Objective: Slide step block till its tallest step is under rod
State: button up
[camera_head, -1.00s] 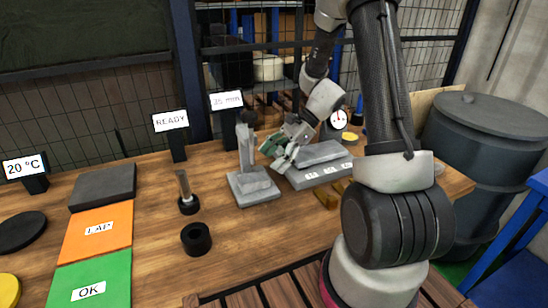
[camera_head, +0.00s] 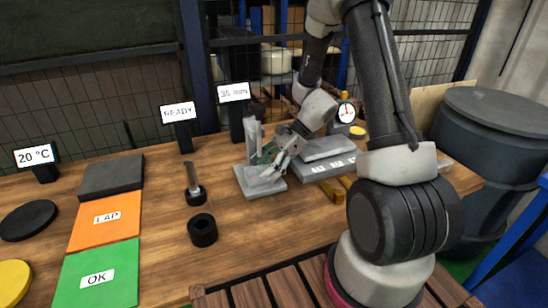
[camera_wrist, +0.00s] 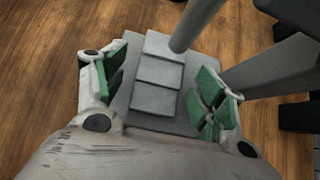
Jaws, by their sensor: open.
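The grey step block (camera_wrist: 160,72) lies on a grey base plate (camera_wrist: 150,122) in the wrist view, its steps in a row running away from my gripper. The rod (camera_wrist: 193,24) is a grey cylinder whose lower end shows at the far right corner of the block; whether it touches is unclear. My gripper (camera_wrist: 160,86) is open, with one green-padded finger on each side of the block and gaps between. In the head view my gripper (camera_head: 267,160) is low over the base plate (camera_head: 250,188), partly hiding the block. Which step is tallest is hard to tell.
The stand's upright (camera_head: 254,135) rises at the back of the plate. A grey block with number labels (camera_head: 333,166) is close on the right, with yellow pieces (camera_head: 335,190) before it. A black ring (camera_head: 202,230) and a pin in a black holder (camera_head: 194,185) stand left.

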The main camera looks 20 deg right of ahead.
jog(key=shift+a+f, duration=0.35)
jog(key=shift+a, duration=0.05)
grip_shut()
